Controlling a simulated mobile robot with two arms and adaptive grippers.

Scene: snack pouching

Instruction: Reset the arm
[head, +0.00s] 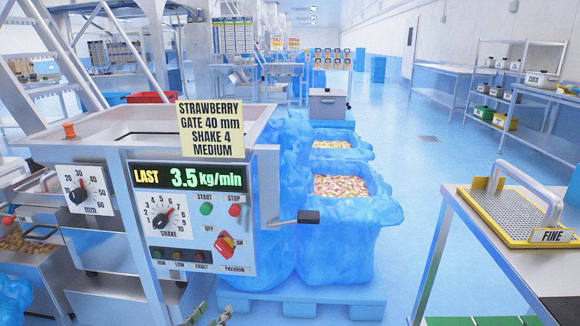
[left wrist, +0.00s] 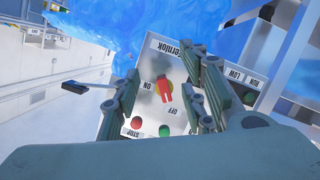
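My left gripper (head: 218,315) barely shows at the bottom edge of the head view, below the control panel (head: 190,262). In the left wrist view the left gripper (left wrist: 166,96) is open, its fingers spread with nothing between the pads. The red switch (head: 225,245) also shows in the head view, marked OFF and ON, uncovered. My right gripper is not in view.
A hopper machine carries a strawberry setting card (head: 210,128) and a display reading 3.5 kg/min. A black-ended handle (head: 295,217) juts right from it. Blue-lined bins of snacks (head: 345,215) stand behind. A table at right holds a FINE sieve (head: 515,215). The floor between is clear.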

